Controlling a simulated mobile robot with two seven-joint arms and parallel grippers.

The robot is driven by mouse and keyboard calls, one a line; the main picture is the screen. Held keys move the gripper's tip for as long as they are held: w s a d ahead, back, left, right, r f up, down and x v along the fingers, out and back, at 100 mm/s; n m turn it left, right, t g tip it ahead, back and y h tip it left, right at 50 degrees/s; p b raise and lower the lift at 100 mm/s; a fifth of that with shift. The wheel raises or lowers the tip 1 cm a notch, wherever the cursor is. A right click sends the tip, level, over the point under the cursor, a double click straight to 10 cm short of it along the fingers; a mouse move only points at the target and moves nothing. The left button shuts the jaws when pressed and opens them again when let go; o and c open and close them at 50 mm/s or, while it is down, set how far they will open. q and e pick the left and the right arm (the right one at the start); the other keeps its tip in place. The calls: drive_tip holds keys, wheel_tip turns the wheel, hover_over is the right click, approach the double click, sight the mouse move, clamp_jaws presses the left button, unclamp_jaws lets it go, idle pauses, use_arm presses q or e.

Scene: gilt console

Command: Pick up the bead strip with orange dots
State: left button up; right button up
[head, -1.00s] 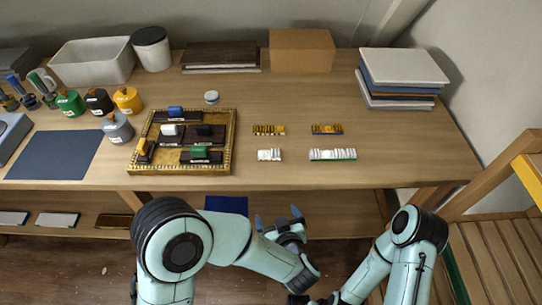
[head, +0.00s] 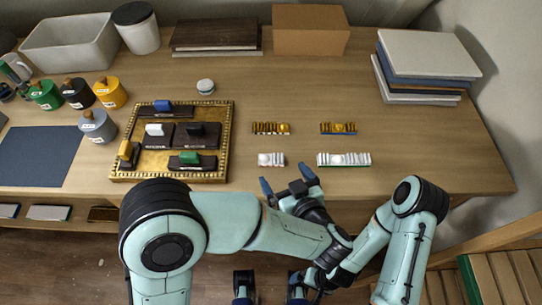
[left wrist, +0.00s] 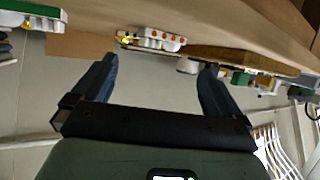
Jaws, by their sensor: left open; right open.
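The bead strip with orange dots (left wrist: 152,38) shows in the left wrist view as a short white strip with a row of orange dots on its side. In the head view it appears to be the short white strip (head: 271,160) at the front left of several strips; its dots cannot be made out there. My left gripper (head: 287,179) is open and empty at the table's front edge, just in front of this strip. In the left wrist view its fingers (left wrist: 158,64) are spread on either side below the strip. My right gripper (head: 270,283) is open and low, in front of the table.
A longer white strip with a green base (head: 344,159) lies to the right. Two gold strips, one left (head: 271,128) and one right (head: 338,128), lie behind. A gilt tray (head: 230,140) with handled blocks stands left. Books (head: 428,55) lie at back right. Table around the strips is clear.

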sight(273, 161)
use_arm(q)
drive_tip(key=x, duration=0.8)
drive_tip(key=shift+a+f+b, duration=0.1)
drive_tip(key=shift+f+b, duration=0.05)
drive_tip(key=shift+b, duration=0.25)
drive_tip(key=c, duration=0.9)
